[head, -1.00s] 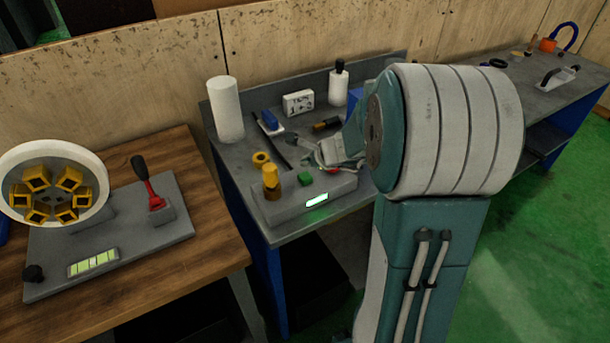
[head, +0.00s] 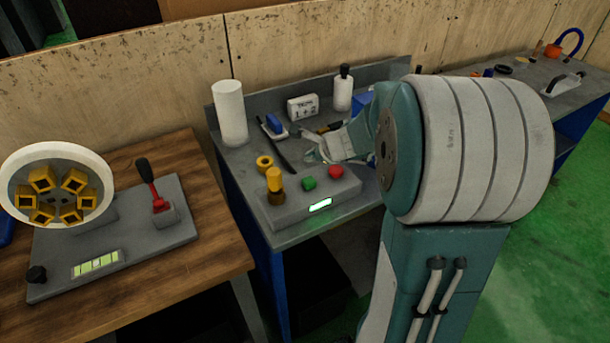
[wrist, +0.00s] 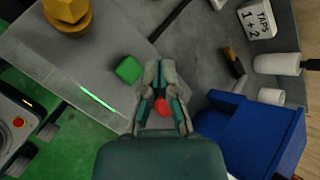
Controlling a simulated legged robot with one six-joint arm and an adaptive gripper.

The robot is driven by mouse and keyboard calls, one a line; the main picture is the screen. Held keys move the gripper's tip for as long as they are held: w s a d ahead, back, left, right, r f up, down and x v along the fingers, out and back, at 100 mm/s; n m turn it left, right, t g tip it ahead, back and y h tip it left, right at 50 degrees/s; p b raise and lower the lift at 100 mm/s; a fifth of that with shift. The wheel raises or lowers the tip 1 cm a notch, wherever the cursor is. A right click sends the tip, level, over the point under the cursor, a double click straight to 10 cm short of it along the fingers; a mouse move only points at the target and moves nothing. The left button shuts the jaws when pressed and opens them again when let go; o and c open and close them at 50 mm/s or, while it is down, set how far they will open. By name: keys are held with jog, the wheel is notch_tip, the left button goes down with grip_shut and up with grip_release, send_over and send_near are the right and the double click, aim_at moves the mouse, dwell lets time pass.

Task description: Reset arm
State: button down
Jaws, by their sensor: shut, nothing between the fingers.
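My gripper (head: 318,150) is shut and empty, held above the grey bench (head: 355,195) in the middle of the head view. In the wrist view my gripper (wrist: 160,72) covers part of a red button (wrist: 162,106), seen between and below its fingertips. A green button (wrist: 128,69) lies just left of the fingers there. In the head view the green button (head: 309,183) and red button (head: 336,171) sit on a grey control box (head: 290,210) with a lit display. The gripper is apart from both buttons, behind them.
A white cylinder (head: 230,112), a white box (head: 302,107) and a blue bin (wrist: 250,135) stand around. The wooden table (head: 170,270) holds a round fixture (head: 98,165) and red lever (head: 157,195).

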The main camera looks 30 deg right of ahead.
jog(key=s+a+r+n+g+y, duration=0.1)
jog(key=s+a+r+n, duration=0.2)
jog(key=s+a+n, duration=0.25)
jog(key=s+a+r+n+g, duration=0.1)
jog(key=s+a+r+n, duration=0.3)
jog(key=a+n, duration=0.25)
jog(key=s+a+r+n+g+h, duration=0.1)
jog(key=s+a+r+n+h, duration=0.1)
jog(key=s+n, duration=1)
jog(key=s+h, duration=0.1)
jog(key=s, duration=0.2)
jog(key=shift+s+a, duration=0.3)
jog(key=shift+a, duration=0.1)
